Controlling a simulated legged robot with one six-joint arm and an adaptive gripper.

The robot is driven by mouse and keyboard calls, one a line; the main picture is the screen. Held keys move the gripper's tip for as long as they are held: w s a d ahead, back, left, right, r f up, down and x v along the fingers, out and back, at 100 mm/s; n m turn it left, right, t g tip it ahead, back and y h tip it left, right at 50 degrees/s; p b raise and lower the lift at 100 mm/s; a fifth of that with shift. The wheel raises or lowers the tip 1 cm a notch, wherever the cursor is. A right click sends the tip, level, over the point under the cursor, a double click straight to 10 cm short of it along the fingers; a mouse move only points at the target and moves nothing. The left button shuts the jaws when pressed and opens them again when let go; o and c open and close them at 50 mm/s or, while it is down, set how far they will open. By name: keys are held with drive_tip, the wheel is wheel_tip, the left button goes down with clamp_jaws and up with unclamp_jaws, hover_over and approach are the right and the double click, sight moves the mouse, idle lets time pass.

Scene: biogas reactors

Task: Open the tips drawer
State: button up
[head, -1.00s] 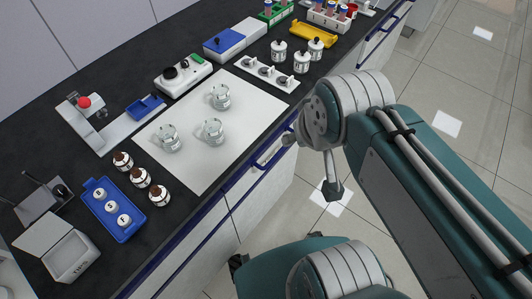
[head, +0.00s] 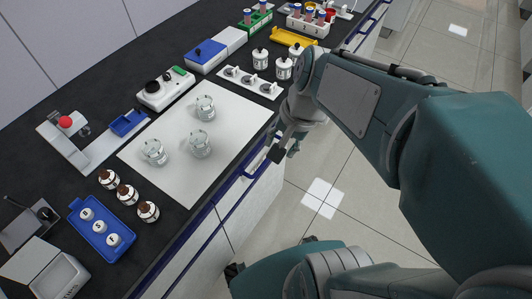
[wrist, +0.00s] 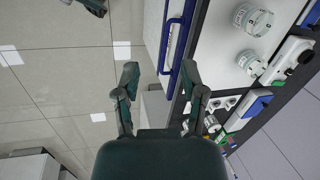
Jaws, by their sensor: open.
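White drawer fronts (head: 230,215) with long blue handles run under the black counter; I cannot read which one is the tips drawer. A blue handle (head: 262,163) is beside my gripper (head: 284,153), which points down at the counter's front edge. In the wrist view the blue handle (wrist: 164,38) runs up the picture, with a pale strip beside it. My gripper (wrist: 160,68) is open and empty there, its fingers apart. The handle's lower end is near and between the fingertips, the right one close to the blue edge. I cannot tell whether they touch. The drawer front looks closed.
On the counter (head: 100,80) are a white mat (head: 185,178) with three glass beakers, brown bottles (head: 127,194), a blue tray (head: 95,215) and white jars (head: 283,68). An open white box (head: 55,275) stands at bottom left. The tiled floor (head: 335,175) beside the counter is clear.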

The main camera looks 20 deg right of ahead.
drive_tip(key=w+d+f+m+t+y, duration=0.2)
drive_tip(key=w+d+f+m+y, duration=0.15)
drive_tip(key=f+m, duration=0.65)
drive_tip(key=w+d+f+m+t+y, duration=0.25)
drive_tip(key=d+f+m+y, duration=0.2)
drive_tip(key=f+m, duration=0.6)
drive_tip(key=w+d+f+m+t+y, duration=0.3)
drive_tip(key=f+m, duration=0.4)
drive_tip(key=m, duration=0.7)
drive_tip(key=shift+g, duration=0.55)
drive_tip(key=x, duration=0.3)
drive_tip(key=w+x, duration=0.1)
drive_tip(key=x, duration=0.6)
drive_tip(key=shift+w+d+r, duration=0.15)
drive_tip(key=shift+w, duration=0.15)
drive_tip(key=shift+c, duration=0.4)
clamp_jaws()
